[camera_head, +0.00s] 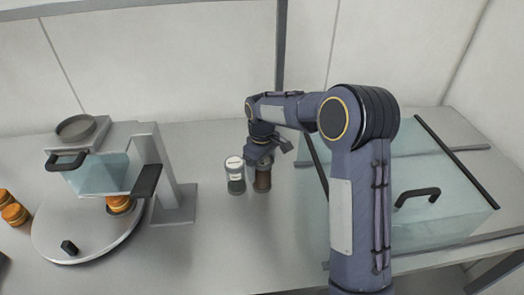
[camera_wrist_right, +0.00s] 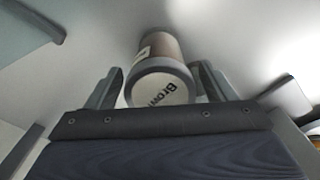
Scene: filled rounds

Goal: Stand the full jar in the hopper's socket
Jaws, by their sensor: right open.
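A jar with brown contents (camera_head: 262,180) stands on the counter near the middle. My right gripper (camera_head: 264,161) is over this jar's top; in the right wrist view the gripper (camera_wrist_right: 163,82) is open, with a finger on each side of the jar. A second jar (camera_head: 236,184), with a pale lid and dark grey-green contents, stands just left of it. The hopper (camera_head: 97,174) is a clear bin at the left, with a round grey socket (camera_head: 76,128) on top. My left gripper is out of view.
A round turntable (camera_head: 62,230) under the hopper holds an orange-brown round (camera_head: 119,204) and a small black block (camera_head: 69,247). More rounds (camera_head: 14,213) sit at the far left. A clear case (camera_head: 440,215) with black handles stands at the right. The counter's front middle is clear.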

